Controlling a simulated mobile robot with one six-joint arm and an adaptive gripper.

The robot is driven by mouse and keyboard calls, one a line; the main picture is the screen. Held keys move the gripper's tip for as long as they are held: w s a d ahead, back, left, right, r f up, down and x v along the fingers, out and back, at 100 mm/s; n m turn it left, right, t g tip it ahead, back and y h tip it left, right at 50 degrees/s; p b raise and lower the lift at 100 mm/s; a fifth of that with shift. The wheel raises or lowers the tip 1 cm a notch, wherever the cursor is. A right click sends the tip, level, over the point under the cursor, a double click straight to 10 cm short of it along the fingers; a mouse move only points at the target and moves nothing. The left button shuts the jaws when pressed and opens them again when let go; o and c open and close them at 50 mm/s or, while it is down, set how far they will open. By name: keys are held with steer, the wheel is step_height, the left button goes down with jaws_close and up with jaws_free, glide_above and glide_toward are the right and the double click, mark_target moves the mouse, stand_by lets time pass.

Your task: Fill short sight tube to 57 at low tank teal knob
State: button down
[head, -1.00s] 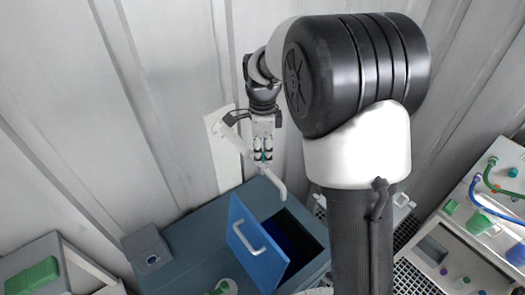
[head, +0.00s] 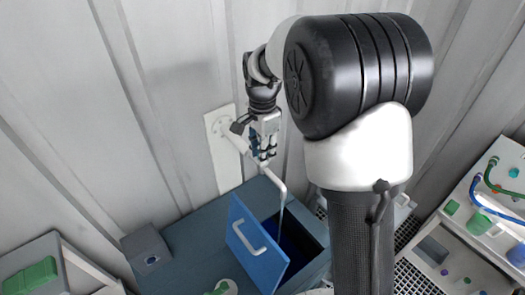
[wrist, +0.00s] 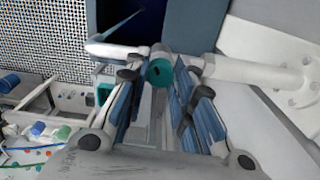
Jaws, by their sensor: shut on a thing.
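A white spout (head: 275,178) comes out of a plate on the back wall and bends down over the open blue-grey tank (head: 190,225). A thin pale stream (head: 282,212) falls from its end into the dark blue opening. The teal knob (wrist: 159,72) sits on the spout in the wrist view. My gripper (head: 263,158) is shut on the teal knob, one finger on each side, and tilted. In the head view the fingers hide the knob. I cannot make out a sight tube or its scale.
A blue lid with a pale handle (head: 257,240) stands open beside the tank opening. A small grey box (head: 148,250) sits at the tank's left. A white bench (head: 480,240) with coloured hoses and caps stands at right.

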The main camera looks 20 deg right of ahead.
steer(key=n, duration=0.5)
steer(key=shift+n, duration=0.3)
steer(key=n, duration=0.5)
steer(key=shift+n+b, duration=0.3)
steer(key=c, duration=1.3)
jaws_free()
steer(key=shift+c, duration=0.2)
step_height(320, 180, up, 12)
